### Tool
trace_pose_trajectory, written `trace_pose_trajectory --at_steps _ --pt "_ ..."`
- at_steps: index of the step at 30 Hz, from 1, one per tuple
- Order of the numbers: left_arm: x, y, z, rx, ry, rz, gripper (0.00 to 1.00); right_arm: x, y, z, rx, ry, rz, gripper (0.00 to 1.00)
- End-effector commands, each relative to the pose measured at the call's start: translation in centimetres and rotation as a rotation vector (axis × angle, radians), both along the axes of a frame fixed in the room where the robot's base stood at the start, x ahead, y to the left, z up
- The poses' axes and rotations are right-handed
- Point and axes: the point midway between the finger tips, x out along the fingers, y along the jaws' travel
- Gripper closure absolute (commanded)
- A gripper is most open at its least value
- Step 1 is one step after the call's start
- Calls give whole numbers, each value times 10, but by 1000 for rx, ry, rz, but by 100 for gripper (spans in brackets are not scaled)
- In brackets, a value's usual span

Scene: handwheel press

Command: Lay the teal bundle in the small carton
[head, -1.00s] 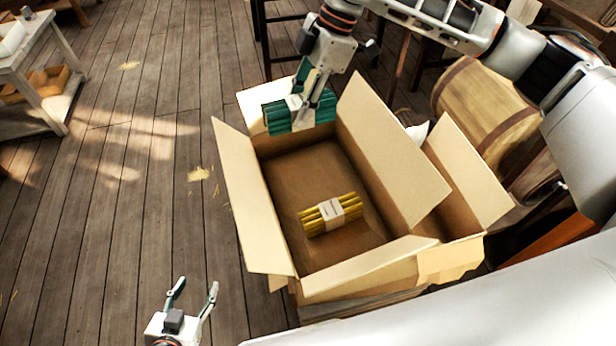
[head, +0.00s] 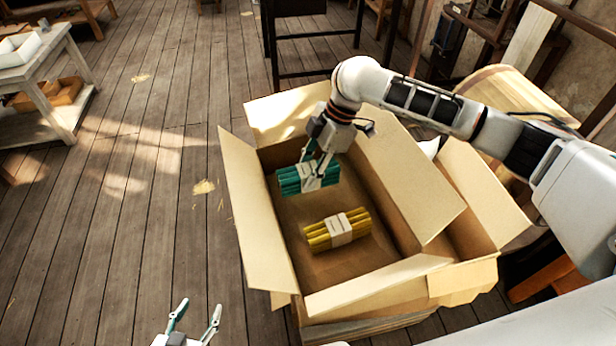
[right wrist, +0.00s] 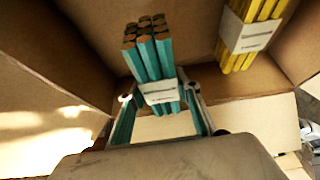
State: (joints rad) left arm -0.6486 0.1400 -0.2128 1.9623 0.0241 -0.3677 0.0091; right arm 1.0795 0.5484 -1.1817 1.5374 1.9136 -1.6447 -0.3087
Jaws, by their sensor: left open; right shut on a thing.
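The teal bundle (head: 289,181) of sticks with a pale paper band is inside the open cardboard carton (head: 257,215), toward its far end. My right gripper (head: 317,176) reaches down into the carton and is shut on the bundle around its band. The right wrist view shows the teal bundle (right wrist: 150,55) between both fingers (right wrist: 161,93). I cannot tell whether the bundle touches the carton floor. A yellow bundle (head: 320,237) lies on the carton floor, nearer the front. My left gripper (head: 198,308) is open and empty, over the floor left of the carton.
The carton's flaps stand spread outward. Another open carton (head: 462,205) is close against its right side, partly hidden. A wooden barrel (head: 520,95) stands behind at the right. A white table (head: 45,60) is at the far left.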

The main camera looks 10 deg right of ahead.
Motion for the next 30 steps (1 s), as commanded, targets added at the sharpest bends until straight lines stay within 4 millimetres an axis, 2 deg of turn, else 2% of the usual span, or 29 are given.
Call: trace_pose_trajectory --at_steps 1,4,12,28,29,30 --pt "-1 0 -4 0 2 1 50 -1 0 -10 1 3 0 94" --pt "-1 0 -6 0 3 0 50 0 0 -18 2 1 0 94" --pt "-1 0 -4 0 3 1 50 0 0 -17 1 -1 1 94" --pt "0 0 1 0 0 1 50 0 0 -29 1 0 1 94" --pt "0 0 1 0 0 1 50 0 0 -29 0 1 1 59" --pt "0 0 1 0 0 1 50 0 0 -29 0 1 1 50"
